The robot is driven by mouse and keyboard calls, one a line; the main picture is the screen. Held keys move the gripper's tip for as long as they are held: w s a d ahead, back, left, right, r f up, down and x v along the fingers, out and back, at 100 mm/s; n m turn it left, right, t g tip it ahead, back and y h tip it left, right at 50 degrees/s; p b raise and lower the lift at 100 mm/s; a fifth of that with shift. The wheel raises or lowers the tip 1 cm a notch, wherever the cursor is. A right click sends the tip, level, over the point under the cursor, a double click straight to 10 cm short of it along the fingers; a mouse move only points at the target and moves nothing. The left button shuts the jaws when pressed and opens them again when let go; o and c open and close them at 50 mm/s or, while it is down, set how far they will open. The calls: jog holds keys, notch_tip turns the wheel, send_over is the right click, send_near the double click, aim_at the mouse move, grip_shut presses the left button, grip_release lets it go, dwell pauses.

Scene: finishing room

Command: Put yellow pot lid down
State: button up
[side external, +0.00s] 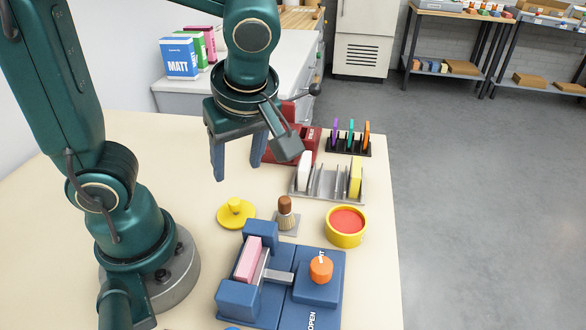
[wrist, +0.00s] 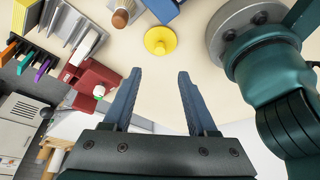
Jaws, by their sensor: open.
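The yellow pot lid (side external: 236,212) lies flat on the table with its round knob up, left of the brush. It also shows in the wrist view (wrist: 160,40), near the top and beyond my fingertips. My gripper (side external: 236,172) is open and empty, raised above the table behind the lid. In the wrist view its two blue fingers (wrist: 160,76) stand apart with bare table between them. A yellow pot (side external: 346,226) with red contents stands uncovered at the right of the table.
A wooden-handled brush (side external: 286,212) stands between lid and pot. A blue fixture (side external: 318,290) with a pink block (side external: 248,260) is in front. A grey rack (side external: 328,183), a dark rack (side external: 349,142) and a red holder (side external: 304,146) are behind. Bare table lies left of the lid.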

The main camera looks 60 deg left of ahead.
jog(key=d+m+t+h, duration=0.1)
jog(key=m+t, duration=0.1)
jog(key=m, duration=0.4)
jog(key=r+m+t+h, duration=0.1)
jog(key=m+h, duration=0.1)
jog(key=m, duration=0.3)
jog(key=d+r+m+t+h, duration=0.1)
jog(key=m+t, duration=0.1)
jog(key=m, duration=0.4)
jog(key=shift+s+d+m+t, duration=0.3)
jog(key=shift+s+d, duration=0.05)
jog(key=shift+s, duration=0.05)
